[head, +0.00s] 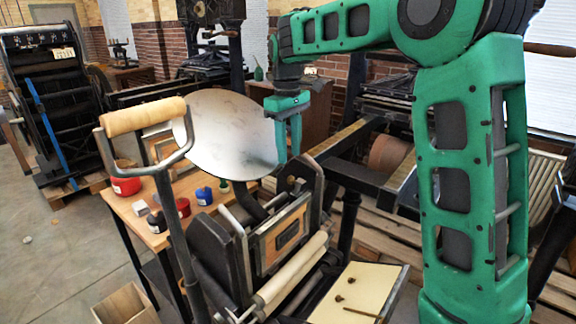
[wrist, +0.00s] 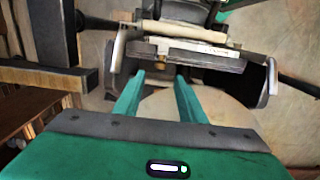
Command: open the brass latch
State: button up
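My gripper (head: 287,145) points down beside the right edge of the round metal disc of a hand press. In the wrist view its two green fingers (wrist: 157,80) stand apart with nothing between them. I cannot tell whether that spot is the brass latch; I cannot pick out the latch surely in either view.
The metal disc (head: 230,135) is close left of my gripper. A wooden-handled lever (head: 145,116) rises at the left front. A wooden table (head: 133,214) holds ink pots. A pale roller (head: 291,268) and a cream tray (head: 357,293) are in front. Other presses stand around.

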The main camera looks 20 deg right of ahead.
notch_tip(320, 180, up, 3)
jog(key=shift+r, duration=0.15)
dwell(0.4)
jog(key=s+d+f+m, duration=0.3)
jog(key=s+d+m, duration=0.4)
jog(key=s+d, duration=0.95)
jog(key=s+f+m, duration=0.3)
jog(key=s+f, duration=0.2)
jog(key=s, duration=0.6)
jog(key=s+d+f+m, duration=0.1)
jog(key=s+f+m, duration=0.2)
jog(key=s, duration=0.8)
notch_tip(320, 180, down, 2)
jog(key=shift+d+f, duration=0.1)
jog(key=shift+d, duration=0.05)
